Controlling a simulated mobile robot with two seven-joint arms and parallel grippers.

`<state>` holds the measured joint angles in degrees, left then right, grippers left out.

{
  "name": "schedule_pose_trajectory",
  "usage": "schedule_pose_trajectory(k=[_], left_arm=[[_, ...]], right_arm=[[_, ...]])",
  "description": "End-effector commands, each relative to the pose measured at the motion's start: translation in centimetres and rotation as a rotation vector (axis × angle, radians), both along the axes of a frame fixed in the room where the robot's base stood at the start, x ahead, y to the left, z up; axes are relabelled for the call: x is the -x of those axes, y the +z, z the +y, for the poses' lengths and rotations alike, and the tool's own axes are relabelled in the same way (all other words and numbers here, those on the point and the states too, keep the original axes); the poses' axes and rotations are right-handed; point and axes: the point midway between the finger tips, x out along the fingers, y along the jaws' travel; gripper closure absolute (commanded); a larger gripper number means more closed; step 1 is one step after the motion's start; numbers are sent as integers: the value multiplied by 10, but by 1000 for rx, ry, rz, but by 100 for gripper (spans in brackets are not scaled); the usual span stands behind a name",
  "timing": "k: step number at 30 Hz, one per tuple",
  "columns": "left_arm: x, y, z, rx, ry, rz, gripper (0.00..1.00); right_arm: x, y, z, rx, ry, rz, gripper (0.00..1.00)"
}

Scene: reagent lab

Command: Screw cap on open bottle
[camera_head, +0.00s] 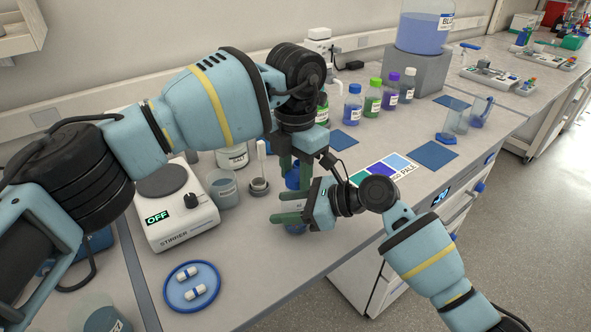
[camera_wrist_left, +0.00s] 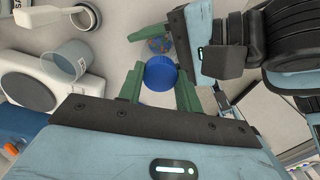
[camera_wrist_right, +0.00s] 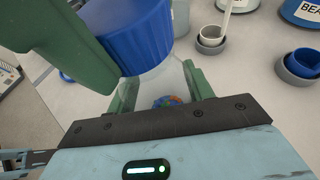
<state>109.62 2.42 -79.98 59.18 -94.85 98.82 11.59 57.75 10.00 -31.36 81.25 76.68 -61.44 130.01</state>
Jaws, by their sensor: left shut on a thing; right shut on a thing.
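The blue cap (camera_head: 292,180) is between the fingers of my left gripper (camera_head: 294,168), which is shut on it. The cap also shows in the left wrist view (camera_wrist_left: 160,73). My right gripper (camera_head: 291,207) is shut on a clear bottle (camera_wrist_right: 172,80) below the cap, standing at the bench's front part. In the right wrist view the cap (camera_wrist_right: 135,32) sits directly over the bottle's top, roughly in line with it. No clear gap shows, but I cannot tell whether the threads are engaged. The bottle's neck is hidden by the cap.
A stirrer (camera_head: 174,212), a beaker (camera_head: 223,190) and a small grey holder (camera_head: 260,187) stand left of the grippers. A blue dish (camera_head: 193,287) with white capsules lies in front. Several capped bottles (camera_head: 373,97) stand behind to the right. A colour card (camera_head: 384,169) lies to the right.

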Motion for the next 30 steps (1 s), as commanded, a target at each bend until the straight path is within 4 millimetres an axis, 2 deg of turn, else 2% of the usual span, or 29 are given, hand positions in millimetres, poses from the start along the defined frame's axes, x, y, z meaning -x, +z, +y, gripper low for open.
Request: schedule_pose_trajectory(k=[30], left_arm=[[0,-1,0,0,-1624,-1,93]], right_arm=[[0,0,0,1,0,0,100]])
